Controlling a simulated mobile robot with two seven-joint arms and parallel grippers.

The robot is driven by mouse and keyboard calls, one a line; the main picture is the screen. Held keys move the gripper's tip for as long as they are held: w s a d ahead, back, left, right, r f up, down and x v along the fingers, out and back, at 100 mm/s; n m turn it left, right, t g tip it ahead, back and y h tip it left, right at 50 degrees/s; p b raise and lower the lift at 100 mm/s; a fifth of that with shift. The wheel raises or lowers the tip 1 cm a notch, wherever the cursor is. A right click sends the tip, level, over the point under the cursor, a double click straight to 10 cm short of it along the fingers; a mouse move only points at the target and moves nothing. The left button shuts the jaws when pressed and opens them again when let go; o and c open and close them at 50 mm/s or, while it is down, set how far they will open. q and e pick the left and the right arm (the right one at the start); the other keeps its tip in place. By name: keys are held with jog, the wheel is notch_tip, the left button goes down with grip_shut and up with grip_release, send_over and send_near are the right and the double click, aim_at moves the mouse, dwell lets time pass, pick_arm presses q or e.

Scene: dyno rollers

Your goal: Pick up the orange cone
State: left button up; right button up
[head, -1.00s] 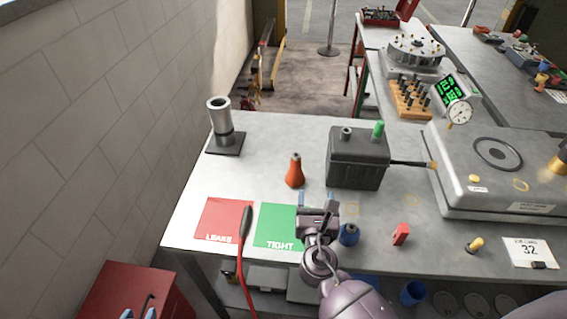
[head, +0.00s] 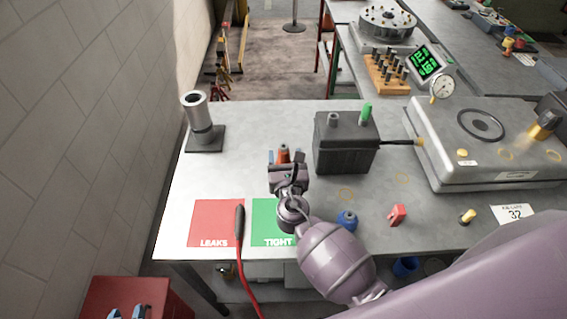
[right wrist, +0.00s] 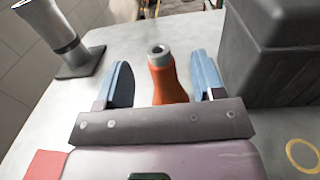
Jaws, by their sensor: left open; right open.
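The orange cone (head: 283,152), with a grey tip, stands upright on the grey table, left of the dark grey box. My right gripper (head: 286,161) is at the cone and hides its lower part in the head view. In the right wrist view the cone (right wrist: 168,84) stands between the two blue fingers of the right gripper (right wrist: 162,78). The fingers are open, with a gap visible on each side of the cone. My left gripper is not in view.
The dark grey box (head: 345,145) stands close to the right of the gripper. A metal cylinder on a stand (head: 200,120) is at the back left. Red LEAKS (head: 213,221) and green TIGHT (head: 268,212) mats lie in front, with a red-cabled probe (head: 240,222) between them.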

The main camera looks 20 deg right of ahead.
jog(key=shift+p+x, duration=0.35)
jog(key=shift+x, duration=2.3)
jog(key=shift+r, duration=0.1)
jog(key=c, duration=1)
jog(key=shift+r, duration=0.15)
